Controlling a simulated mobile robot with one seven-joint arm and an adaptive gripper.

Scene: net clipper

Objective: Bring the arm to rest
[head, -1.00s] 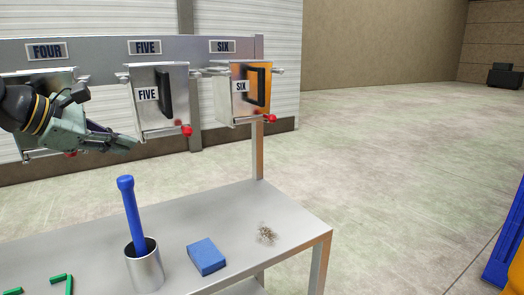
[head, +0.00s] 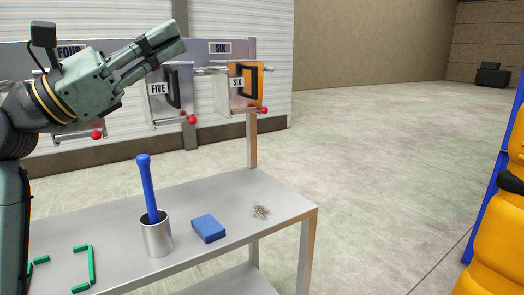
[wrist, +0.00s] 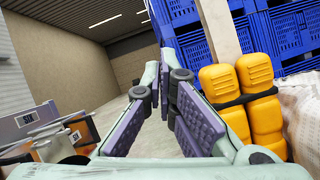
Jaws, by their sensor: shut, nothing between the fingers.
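My gripper (head: 160,45) is raised at the upper left of the head view, in front of the rack of numbered boxes and above the table. Its fingers point up and to the right. They are shut with nothing held. In the wrist view my gripper (wrist: 165,90) faces the open hall, blue crates and yellow objects. My arm comes in from the left edge of the head view.
A metal table (head: 215,270) holds a blue-handled tool in a metal cup (head: 156,238), a blue block (head: 208,228), a tangled brown bit (head: 260,211) and green pieces (head: 91,264). Boxes FIVE (head: 168,100) and SIX (head: 237,96) hang behind. Yellow objects (head: 500,235) stand right. The floor between is clear.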

